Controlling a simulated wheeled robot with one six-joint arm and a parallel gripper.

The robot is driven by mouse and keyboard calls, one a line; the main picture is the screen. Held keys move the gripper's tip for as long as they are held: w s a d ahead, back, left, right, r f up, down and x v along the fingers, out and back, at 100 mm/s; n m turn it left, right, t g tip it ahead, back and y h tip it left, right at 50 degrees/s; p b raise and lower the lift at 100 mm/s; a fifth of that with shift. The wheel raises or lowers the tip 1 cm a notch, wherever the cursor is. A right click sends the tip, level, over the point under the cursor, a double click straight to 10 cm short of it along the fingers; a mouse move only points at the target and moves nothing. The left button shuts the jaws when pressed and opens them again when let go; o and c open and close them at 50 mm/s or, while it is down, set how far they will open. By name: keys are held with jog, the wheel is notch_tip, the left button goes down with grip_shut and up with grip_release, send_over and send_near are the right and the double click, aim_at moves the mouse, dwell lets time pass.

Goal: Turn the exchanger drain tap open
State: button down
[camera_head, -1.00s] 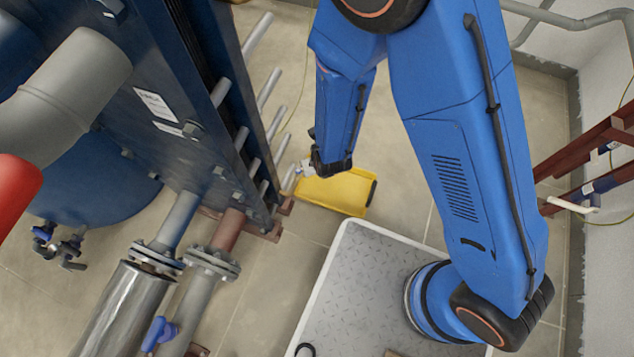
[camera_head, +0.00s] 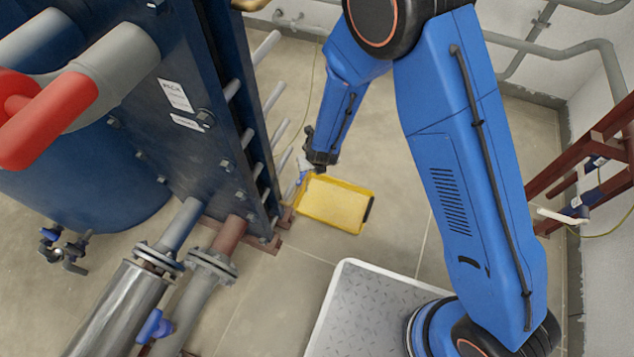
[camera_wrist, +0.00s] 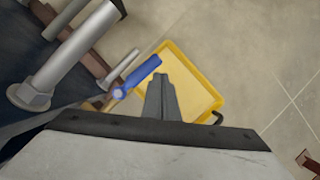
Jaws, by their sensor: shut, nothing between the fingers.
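The exchanger drain tap shows its blue lever handle (camera_wrist: 138,75) in the wrist view, low at the exchanger's end and above a yellow tray (camera_wrist: 207,98). The handle slants from its pivot at lower left toward upper right. In the head view only a small blue piece of the tap (camera_head: 302,178) shows beside my gripper (camera_head: 307,169). My gripper's fingers (camera_wrist: 160,82) are shut and empty, just right of the handle in the wrist view. Whether they touch the handle cannot be told. The tap's body is mostly hidden.
The dark blue plate exchanger (camera_head: 150,100) stands at left, with grey tie rods (camera_head: 270,97) along its side. A red handle (camera_head: 45,120) is in the left foreground. The yellow tray also shows in the head view (camera_head: 368,194). Open floor (camera_head: 400,225) lies right of it.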

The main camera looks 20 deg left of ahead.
jog(key=shift+w+a, duration=0.1)
jog(key=shift+a, duration=0.1)
dwell(0.6)
jog(key=v, duration=1.7)
jog(key=shift+r, duration=0.2)
dwell(0.4)
jog(key=shift+d, duration=0.1)
